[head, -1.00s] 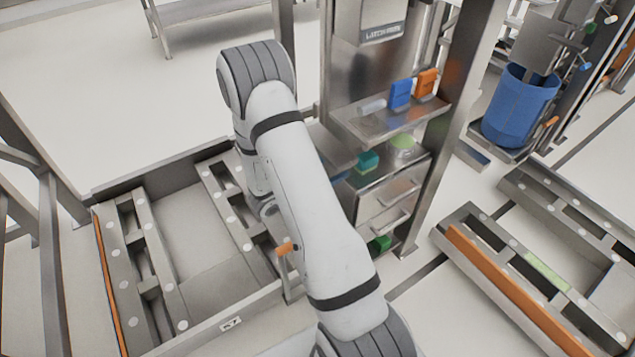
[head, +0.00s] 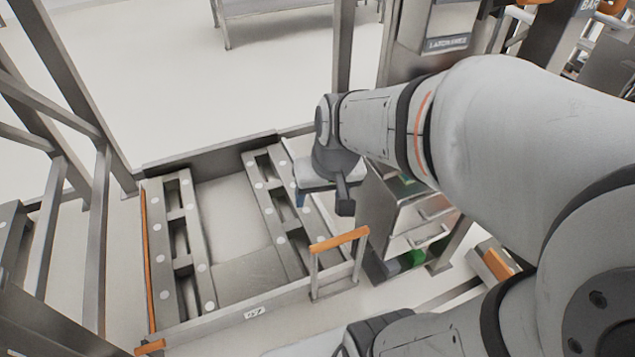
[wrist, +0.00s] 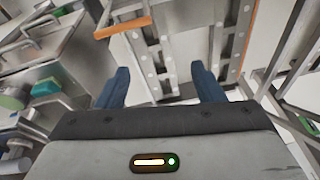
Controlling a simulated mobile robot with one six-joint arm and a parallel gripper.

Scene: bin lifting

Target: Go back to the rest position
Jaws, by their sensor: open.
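My gripper (wrist: 160,88) shows in the wrist view with its two blue fingers spread wide apart and nothing between them. In the head view my gripper (head: 322,198) hangs at the end of my arm, above the right rail of the floor frame; its fingers are mostly hidden there. My arm reaches in from the right side of the head view, bent at the elbow.
A grey floor frame (head: 225,312) with two roller rails lies at the left, with an orange-topped handle (head: 340,240) at its front right. A metal drawer cabinet (head: 400,215) stands close right of my gripper. Steel posts (head: 97,240) rise at the left. Open floor (head: 200,100) lies behind.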

